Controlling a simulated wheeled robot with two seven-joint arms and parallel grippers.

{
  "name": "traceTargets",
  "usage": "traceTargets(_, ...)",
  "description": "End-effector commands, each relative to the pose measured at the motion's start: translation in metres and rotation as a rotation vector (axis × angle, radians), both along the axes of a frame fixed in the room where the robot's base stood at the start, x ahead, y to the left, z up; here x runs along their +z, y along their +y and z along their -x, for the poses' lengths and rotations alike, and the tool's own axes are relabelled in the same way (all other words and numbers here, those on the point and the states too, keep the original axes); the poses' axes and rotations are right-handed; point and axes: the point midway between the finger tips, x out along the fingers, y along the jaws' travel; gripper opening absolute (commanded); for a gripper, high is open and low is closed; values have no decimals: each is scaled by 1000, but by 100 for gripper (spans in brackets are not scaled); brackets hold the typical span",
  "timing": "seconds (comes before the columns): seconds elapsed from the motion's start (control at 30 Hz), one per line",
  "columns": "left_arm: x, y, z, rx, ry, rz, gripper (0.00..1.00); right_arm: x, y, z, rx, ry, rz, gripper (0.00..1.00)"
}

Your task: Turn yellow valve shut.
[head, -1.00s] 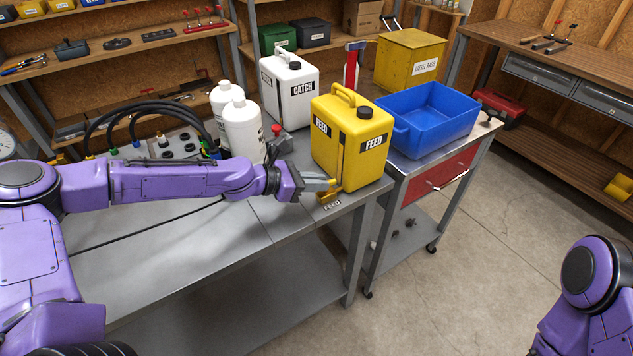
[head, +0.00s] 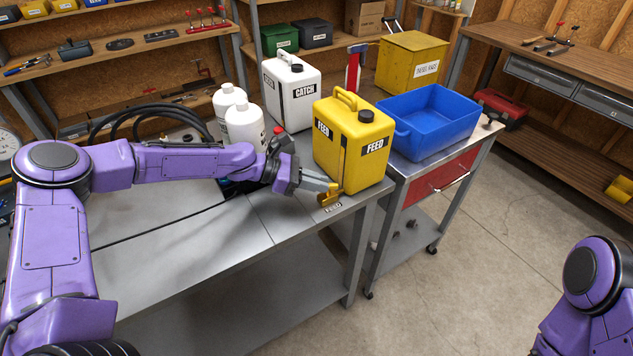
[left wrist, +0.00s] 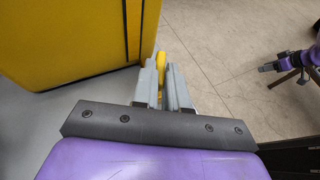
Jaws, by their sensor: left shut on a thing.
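The yellow valve (head: 328,197) sits at the front edge of the metal bench, at the foot of the yellow FEED can (head: 352,145). A FEED label lies on the bench just in front of it. My left gripper (head: 331,187) reaches it from the left and is shut on its yellow handle. In the left wrist view the handle (left wrist: 162,68) shows as a yellow piece between the two grey fingers (left wrist: 163,85); the valve body is hidden there. My right gripper is out of the head view; a gripper at the right of the left wrist view (left wrist: 267,68) is too small to read.
The yellow can stands close behind the valve. A blue bin (head: 428,125) is on the cart to the right. The bench front (head: 200,235) is mostly clear.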

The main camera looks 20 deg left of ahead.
Motion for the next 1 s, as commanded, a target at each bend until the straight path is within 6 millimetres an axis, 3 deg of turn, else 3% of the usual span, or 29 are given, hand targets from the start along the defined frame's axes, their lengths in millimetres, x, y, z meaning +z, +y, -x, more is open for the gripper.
traceTargets(0.07, 2, 0, -1, 1, -3, 2, 0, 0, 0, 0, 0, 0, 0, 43)
traceTargets(0.1, 2, 0, -1, 1, -3, 2, 19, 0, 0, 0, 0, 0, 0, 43)
traceTargets(0.17, 2, 0, -1, 1, -2, 1, 38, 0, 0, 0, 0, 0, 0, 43)
traceTargets(0.57, 9, -1, -1, 0, -4, 1, 38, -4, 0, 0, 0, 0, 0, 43)
traceTargets(0.7, 37, -2, 0, -2, -8, 0, 38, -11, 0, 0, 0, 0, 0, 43)
traceTargets(1.0, 97, -18, 49, -2, -7, 2, 38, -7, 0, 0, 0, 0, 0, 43)
